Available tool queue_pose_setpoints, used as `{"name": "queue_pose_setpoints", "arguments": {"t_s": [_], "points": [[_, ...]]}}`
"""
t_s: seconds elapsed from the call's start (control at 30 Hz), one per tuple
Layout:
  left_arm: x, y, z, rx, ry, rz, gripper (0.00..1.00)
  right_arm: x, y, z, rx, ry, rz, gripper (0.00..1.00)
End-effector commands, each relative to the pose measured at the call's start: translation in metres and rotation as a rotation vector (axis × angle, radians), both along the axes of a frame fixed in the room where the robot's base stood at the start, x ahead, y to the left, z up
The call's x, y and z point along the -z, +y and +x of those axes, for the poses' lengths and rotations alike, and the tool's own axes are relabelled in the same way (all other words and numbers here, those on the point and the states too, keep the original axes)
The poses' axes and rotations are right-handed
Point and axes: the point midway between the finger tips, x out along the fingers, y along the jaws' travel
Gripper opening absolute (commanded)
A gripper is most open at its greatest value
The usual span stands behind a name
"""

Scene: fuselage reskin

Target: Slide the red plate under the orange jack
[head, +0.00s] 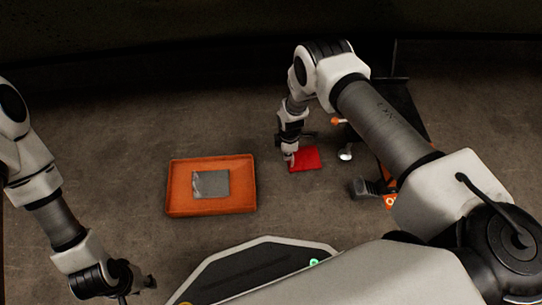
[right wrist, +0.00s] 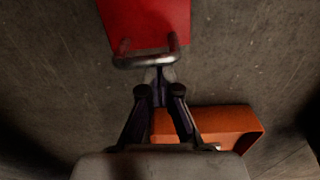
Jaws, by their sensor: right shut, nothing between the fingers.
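The red plate (head: 306,160) lies flat on the grey floor in the head view. In the right wrist view the red plate (right wrist: 150,20) has a metal bar handle on its near edge. My right gripper (head: 290,161) is low at the plate's left end. Its fingers (right wrist: 160,78) are shut and empty, with the tips at or just short of the handle; contact is unclear. The orange jack (head: 386,180) is right of the plate, mostly hidden by my right arm. My left gripper (head: 146,284) is at the lower left, away from the plate, its jaws unclear.
An orange tray (head: 180,207) holding a grey square piece (head: 210,184) sits left of the plate; the tray also shows in the right wrist view (right wrist: 235,120). A dark structure (head: 405,105) with an orange knob (head: 337,121) stands at right. Floor between tray and plate is clear.

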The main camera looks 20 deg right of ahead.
Motion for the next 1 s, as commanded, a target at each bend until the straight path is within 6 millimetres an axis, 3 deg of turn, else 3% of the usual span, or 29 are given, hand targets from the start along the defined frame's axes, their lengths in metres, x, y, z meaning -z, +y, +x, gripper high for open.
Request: {"name": "queue_pose_setpoints", "arguments": {"t_s": [0.2, 0.33, 0.87, 1.0], "points": [[0.000, 0.000, -0.001, 0.001, 0.002, 0.000, 0.36, 0.001, -0.055, -0.016, 0.006, 0.001, -0.001, 0.00], [0.002, 0.000, -0.001, 0.000, 0.001, 0.000, 0.36, 0.000, -0.069, -0.020, 0.003, -0.001, 0.000, 0.00], [0.001, 0.000, 0.000, 0.000, 0.001, 0.000, 0.36, 0.000, -0.071, -0.021, 0.000, -0.001, 0.000, 0.00], [0.000, 0.000, 0.000, 0.000, 0.001, 0.000, 0.36, -0.001, -0.064, -0.018, -0.002, -0.001, 0.000, 0.00]]}}
